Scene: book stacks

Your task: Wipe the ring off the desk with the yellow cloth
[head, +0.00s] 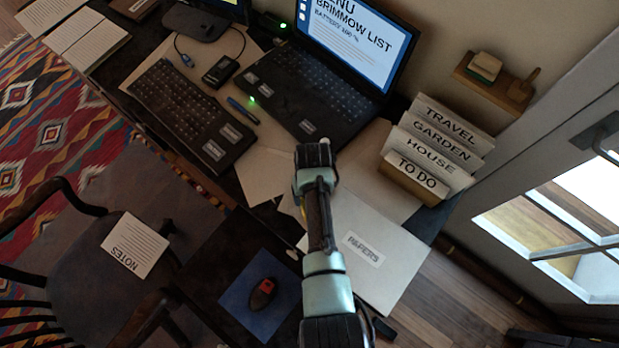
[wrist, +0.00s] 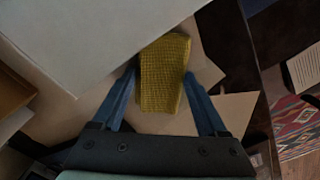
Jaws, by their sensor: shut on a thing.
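The yellow cloth (wrist: 163,88), with a waffle-like weave, is held between the two blue fingers of my gripper (wrist: 160,74) in the wrist view. The cloth sticks out past the fingertips, above tan sheets on the desk. In the head view my arm reaches over the middle of the dark desk (head: 222,262), and its wrist hides the fingers and most of the cloth. I see no ring mark on the desk in either view. I cannot tell whether the cloth touches the surface below it.
A white folder labelled PAPERS (head: 395,262) lies right of my arm. The laptop (head: 318,95), keyboard (head: 185,112), card holder (head: 412,186) and red-black mouse (head: 262,292) crowd the desk. A chair (head: 85,245) stands at left, a glazed door (head: 560,225) at right.

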